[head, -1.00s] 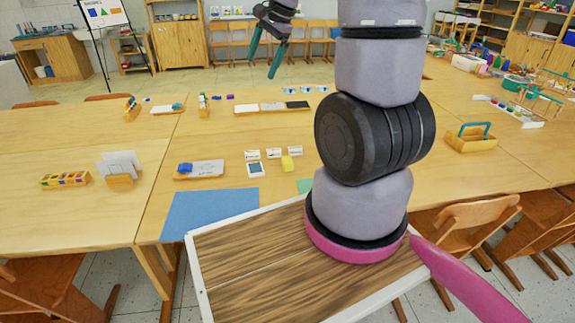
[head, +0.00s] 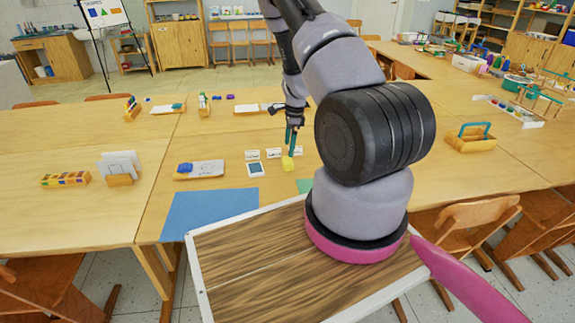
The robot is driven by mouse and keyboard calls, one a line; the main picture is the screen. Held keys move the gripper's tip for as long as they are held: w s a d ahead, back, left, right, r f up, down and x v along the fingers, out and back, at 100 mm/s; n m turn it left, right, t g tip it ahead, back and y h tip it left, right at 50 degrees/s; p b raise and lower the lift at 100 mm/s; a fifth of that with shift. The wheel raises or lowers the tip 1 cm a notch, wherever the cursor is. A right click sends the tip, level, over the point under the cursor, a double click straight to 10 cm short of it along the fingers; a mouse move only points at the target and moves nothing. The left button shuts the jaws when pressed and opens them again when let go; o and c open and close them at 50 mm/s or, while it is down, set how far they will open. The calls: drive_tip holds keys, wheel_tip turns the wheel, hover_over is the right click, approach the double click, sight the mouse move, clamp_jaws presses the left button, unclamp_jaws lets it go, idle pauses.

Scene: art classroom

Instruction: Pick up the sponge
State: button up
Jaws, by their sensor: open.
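The likely sponge is a small yellow block (head: 288,164) on the wooden table (head: 225,137), in the middle of the head view. My gripper (head: 291,145) points down just above the yellow block, with its teal fingers close over it. The gripper is open. The fingertips are small in this view, so I cannot tell whether they touch the block or stay just above it.
A small framed card (head: 255,169) lies just left of the block, and white labels (head: 252,154) stand behind it. A blue sheet (head: 210,213) lies nearer me. A tray with a blue item (head: 199,170) is further left.

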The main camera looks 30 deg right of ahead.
sight(287, 160)
drive_tip(key=f, duration=0.7)
drive_tip(key=shift+w+a+f, duration=0.1)
drive_tip(key=shift+a+f, duration=0.15)
drive_tip(key=shift+a, duration=0.1)
drive_tip(key=c, duration=1.3)
wheel_tip(287, 160, up, 10)
drive_tip(key=shift+r, duration=0.1)
drive_tip(key=shift+c, duration=0.2)
